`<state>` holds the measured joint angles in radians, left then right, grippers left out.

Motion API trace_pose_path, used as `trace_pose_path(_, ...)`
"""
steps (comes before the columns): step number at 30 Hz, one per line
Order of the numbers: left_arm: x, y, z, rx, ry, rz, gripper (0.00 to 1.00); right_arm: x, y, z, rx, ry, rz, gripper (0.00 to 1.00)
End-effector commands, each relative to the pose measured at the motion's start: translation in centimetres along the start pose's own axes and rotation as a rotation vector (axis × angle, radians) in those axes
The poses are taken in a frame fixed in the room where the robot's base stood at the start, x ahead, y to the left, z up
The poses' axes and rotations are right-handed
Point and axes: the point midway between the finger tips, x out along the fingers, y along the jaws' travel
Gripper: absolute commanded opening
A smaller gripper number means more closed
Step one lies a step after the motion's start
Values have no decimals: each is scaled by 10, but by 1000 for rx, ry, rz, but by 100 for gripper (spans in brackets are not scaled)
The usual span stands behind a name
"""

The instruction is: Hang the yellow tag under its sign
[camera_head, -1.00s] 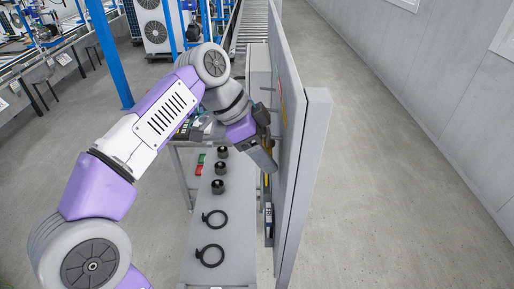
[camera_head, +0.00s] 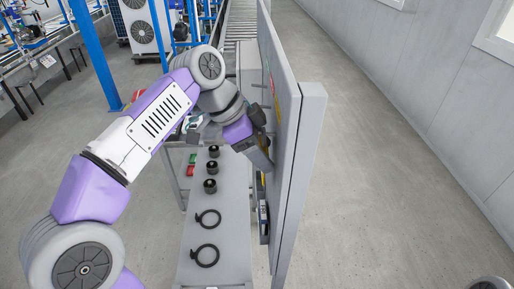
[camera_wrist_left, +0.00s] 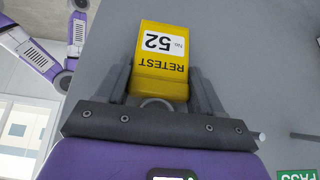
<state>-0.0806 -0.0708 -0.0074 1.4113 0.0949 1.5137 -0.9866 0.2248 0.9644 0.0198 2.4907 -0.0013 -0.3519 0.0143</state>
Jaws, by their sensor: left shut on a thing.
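My left gripper (camera_head: 264,160) is close against the face of the tall grey panel (camera_head: 283,120). In the left wrist view, the gripper (camera_wrist_left: 160,88) is shut on a yellow tag (camera_wrist_left: 161,62) that reads RETEST No. 52, upside down in that picture. A ring shows at the tag's end nearest the gripper. I cannot tell whether the tag touches the panel or a peg. My right gripper is out of view.
A narrow grey bench (camera_head: 222,235) runs along the panel, with black rings (camera_head: 204,255), several black cylinders (camera_head: 210,186) and red and green tags (camera_head: 191,170). A green PASS sign (camera_wrist_left: 297,175) is in the left wrist view. Open floor (camera_head: 370,200) lies right of the panel.

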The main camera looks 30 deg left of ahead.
Motion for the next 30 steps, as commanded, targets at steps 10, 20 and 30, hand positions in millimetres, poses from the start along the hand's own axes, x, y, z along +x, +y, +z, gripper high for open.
trace_pose_path(10,6,3,-5,8,4,16,97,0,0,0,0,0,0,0)
trace_pose_path(20,6,4,-5,9,2,20,97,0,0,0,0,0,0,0)
trace_pose_path(30,-31,0,-2,6,9,7,97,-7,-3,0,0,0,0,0)
